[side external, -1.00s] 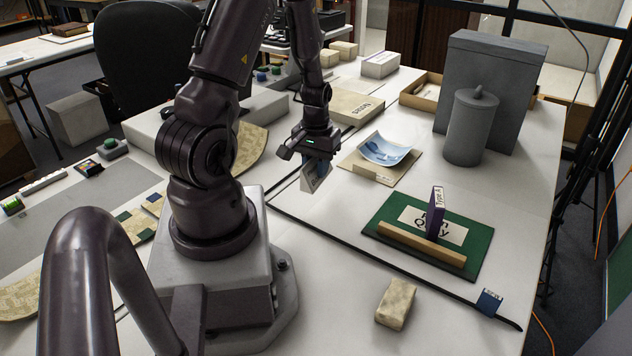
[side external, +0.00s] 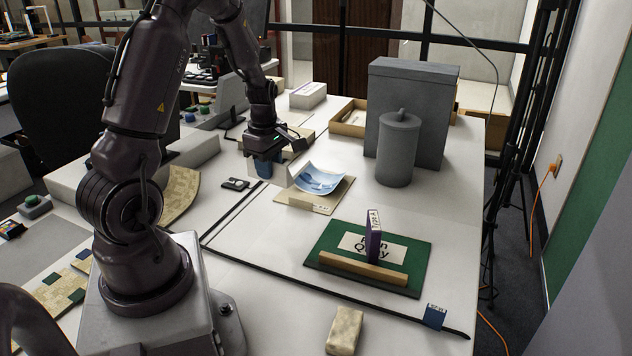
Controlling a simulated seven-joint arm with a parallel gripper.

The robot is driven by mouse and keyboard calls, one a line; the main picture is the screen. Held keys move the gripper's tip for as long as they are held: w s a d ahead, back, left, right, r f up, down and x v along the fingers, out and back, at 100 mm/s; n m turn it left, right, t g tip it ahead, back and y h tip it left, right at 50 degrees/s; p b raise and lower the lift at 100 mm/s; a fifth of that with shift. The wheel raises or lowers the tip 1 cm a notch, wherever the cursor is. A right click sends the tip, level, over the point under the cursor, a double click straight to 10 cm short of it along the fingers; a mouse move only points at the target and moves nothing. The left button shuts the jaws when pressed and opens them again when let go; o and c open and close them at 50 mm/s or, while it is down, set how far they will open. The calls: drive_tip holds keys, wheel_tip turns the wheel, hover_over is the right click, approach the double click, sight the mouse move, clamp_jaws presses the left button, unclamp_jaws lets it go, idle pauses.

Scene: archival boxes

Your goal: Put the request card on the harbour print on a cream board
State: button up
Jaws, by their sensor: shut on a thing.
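The harbour print (side external: 320,179) is a curled blue picture with raised ends, lying on a cream board (side external: 291,199) in the middle of the table. A small label stands at the board's front edge. My gripper (side external: 273,170) is just left of the print, above the table, and shut on a small pale card with a blue part, which I take as the request card (side external: 279,174). The fingers hide part of the card and its face cannot be read. The card looks close to the print's left end; whether they touch cannot be told.
A grey cylinder (side external: 397,150) and tall grey box (side external: 428,85) stand behind right. A small dark object (side external: 235,184) lies left of the cream board.

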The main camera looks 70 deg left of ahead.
drive_tip(key=shift+n, duration=0.6)
drive_tip(key=w+a+f, duration=0.4)
drive_tip(key=w+a, duration=0.2)
drive_tip(key=a, duration=0.1)
hover_over(297, 196)
drive_tip(key=f, duration=0.5)
drive_tip(key=shift+s+d+f, duration=0.2)
drive_tip(key=shift+d, duration=0.15)
drive_tip(key=shift+w+a+f, duration=0.15)
drive_tip(key=shift+f, duration=1.65)
drive_tip(key=shift+f, duration=0.1)
drive_tip(key=o, duration=0.9)
